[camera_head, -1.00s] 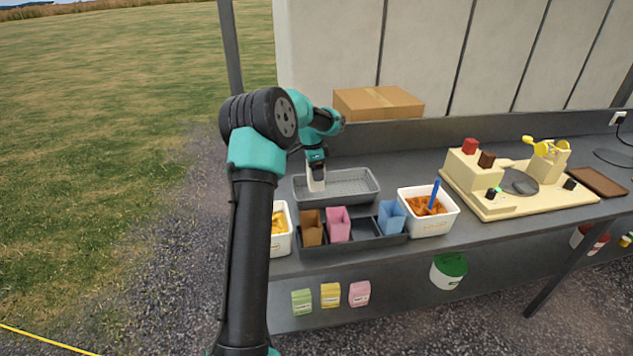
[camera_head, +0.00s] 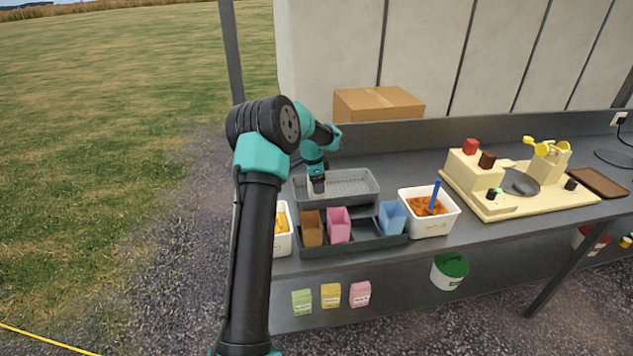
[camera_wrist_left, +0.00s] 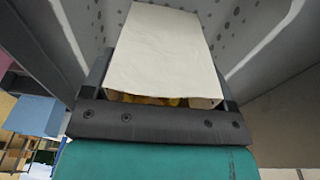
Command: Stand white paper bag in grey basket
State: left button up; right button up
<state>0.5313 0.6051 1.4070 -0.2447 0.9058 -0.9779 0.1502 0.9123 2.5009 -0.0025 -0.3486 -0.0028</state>
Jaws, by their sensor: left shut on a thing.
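The white paper bag (camera_head: 318,188) is held by my left gripper (camera_head: 317,179), low at the left part of the grey basket (camera_head: 360,198). In the left wrist view the bag (camera_wrist_left: 165,48) fills the space between the fingers, and something yellow-orange shows at its opening. The perforated wall of the basket (camera_wrist_left: 262,28) is around it there. My gripper is shut on the bag. I cannot tell whether the bag's base touches the basket floor. My right gripper is not in view.
In front of the basket is a dark rack (camera_head: 370,241) with brown (camera_head: 311,228), pink (camera_head: 339,224) and blue (camera_head: 391,216) bags. White tubs stand left (camera_head: 283,243) and right (camera_head: 428,226) of it. A cardboard box (camera_head: 378,103) is behind. The basket's right side is empty.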

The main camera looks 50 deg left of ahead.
pick_arm(q)
jog(key=o, duration=1)
jog(key=shift+r, duration=0.1)
jog(key=r, duration=0.8)
jog(key=s+r, duration=0.1)
jog(key=r, duration=0.3)
jog(key=shift+s+a, duration=0.1)
jog(key=shift+a, duration=0.25)
